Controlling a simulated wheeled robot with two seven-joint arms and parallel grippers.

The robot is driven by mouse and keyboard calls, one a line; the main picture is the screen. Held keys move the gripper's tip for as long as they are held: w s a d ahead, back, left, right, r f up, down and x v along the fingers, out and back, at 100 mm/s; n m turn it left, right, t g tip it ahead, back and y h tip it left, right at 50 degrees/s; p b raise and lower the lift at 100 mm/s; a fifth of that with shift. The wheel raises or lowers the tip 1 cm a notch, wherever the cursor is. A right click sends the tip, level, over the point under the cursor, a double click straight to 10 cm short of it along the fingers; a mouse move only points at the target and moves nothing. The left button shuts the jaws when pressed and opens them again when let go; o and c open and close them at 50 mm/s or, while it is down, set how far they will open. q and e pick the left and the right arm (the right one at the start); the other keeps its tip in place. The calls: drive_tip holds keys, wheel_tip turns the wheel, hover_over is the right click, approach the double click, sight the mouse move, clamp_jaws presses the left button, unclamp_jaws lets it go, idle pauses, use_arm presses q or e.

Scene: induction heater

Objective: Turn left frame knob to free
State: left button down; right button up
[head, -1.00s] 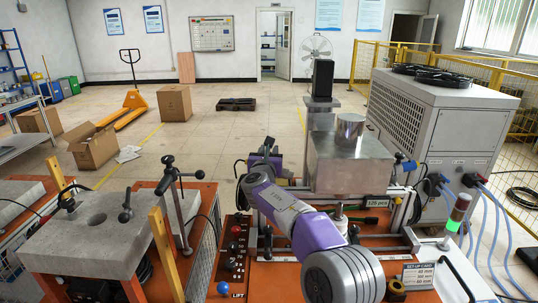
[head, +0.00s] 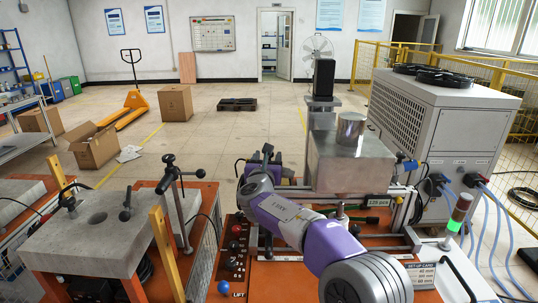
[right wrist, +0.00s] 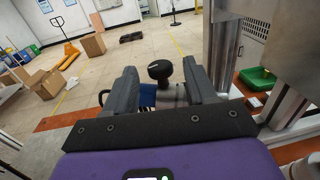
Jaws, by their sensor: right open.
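My right gripper (right wrist: 160,82) is open. In the right wrist view, a black round knob (right wrist: 160,70) on a pale metallic stem shows between its two dark fingers, with gaps on both sides. I cannot tell how deep the knob sits between them. In the head view the right gripper (head: 267,160) is at the left side of the machine frame, left of the metal block (head: 345,168). The knob cannot be clearly made out there, behind my purple arm. My left gripper is not in view.
A metal frame post (right wrist: 221,55) stands close to the right finger, with a green part (right wrist: 258,78) beyond it. A bench with a concrete block (head: 85,240) and upright clamp posts (head: 178,205) stands left. A signal light (head: 460,208) stands right.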

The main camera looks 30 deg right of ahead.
drive_tip(key=shift+v, duration=1.3)
drive_tip(key=x, duration=0.7)
drive_tip(key=shift+w+d+p, duration=0.2)
drive_tip(key=shift+w+p, duration=0.15)
drive_tip(key=shift+p, duration=0.1)
drive_tip(key=shift+s+r+m+g+h+p, duration=0.1)
drive_tip(key=shift+m+g+h+p, duration=0.4)
drive_tip(key=shift+h+p, duration=0.1)
drive_tip(key=shift+s+m+g+h, duration=0.1)
drive_tip(key=shift+m+g+h, duration=0.2)
drive_tip(key=shift+h, duration=0.1)
drive_tip(key=shift+d, duration=0.1)
